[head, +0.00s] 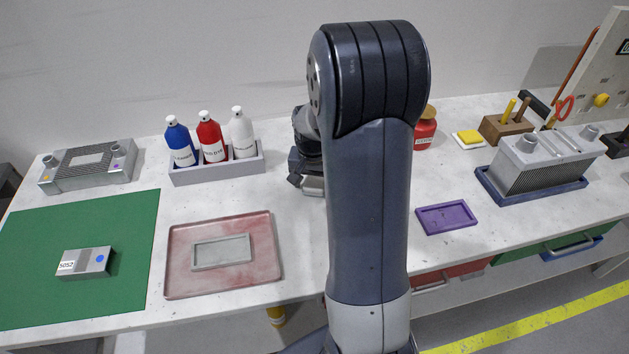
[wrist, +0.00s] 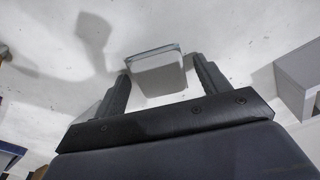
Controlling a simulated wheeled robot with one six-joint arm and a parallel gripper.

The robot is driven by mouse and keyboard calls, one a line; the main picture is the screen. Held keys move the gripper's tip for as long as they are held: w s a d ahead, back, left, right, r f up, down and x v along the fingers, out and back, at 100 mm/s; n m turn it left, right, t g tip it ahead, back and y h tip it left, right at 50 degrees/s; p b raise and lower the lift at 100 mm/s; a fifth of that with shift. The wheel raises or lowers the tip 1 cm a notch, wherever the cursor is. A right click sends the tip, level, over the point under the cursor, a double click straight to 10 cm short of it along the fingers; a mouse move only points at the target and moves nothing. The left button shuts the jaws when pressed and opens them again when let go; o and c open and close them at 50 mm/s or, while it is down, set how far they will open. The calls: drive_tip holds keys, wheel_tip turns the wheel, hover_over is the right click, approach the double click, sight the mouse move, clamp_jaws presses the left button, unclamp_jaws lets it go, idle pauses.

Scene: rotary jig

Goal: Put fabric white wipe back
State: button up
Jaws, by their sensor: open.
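A pale, block-like thing (wrist: 157,76), which I take to be the white wipe, sits between the fingers of my gripper (wrist: 160,80) in the wrist view. Its face is light grey-white with a thin darker far edge. The fingers stand open on either side of it; whether they touch it I cannot tell. In the head view my gripper (head: 308,183) is behind my arm, low over the white bench (head: 300,236), right of the bottle holder. My arm hides much of that area.
Blue, red and white bottles stand in a grey holder (head: 217,172). A reddish tray (head: 178,270) with a grey frame, a green mat (head: 100,215) and a purple tray (head: 446,229) lie nearer.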

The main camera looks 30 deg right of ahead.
sight(315, 182)
wheel_tip(315, 182, up, 12)
drive_tip(key=s, duration=0.1)
drive_tip(key=shift+a, duration=0.45)
drive_tip(key=shift+s, duration=0.1)
drive_tip(key=f, duration=0.7)
drive_tip(key=w+d+f, duration=0.1)
drive_tip(key=f, duration=0.3)
drive_tip(key=shift+f, duration=0.25)
drive_tip(key=shift+w, duration=0.15)
drive_tip(key=shift+r, duration=1.7)
drive_tip(key=shift+f, duration=0.15)
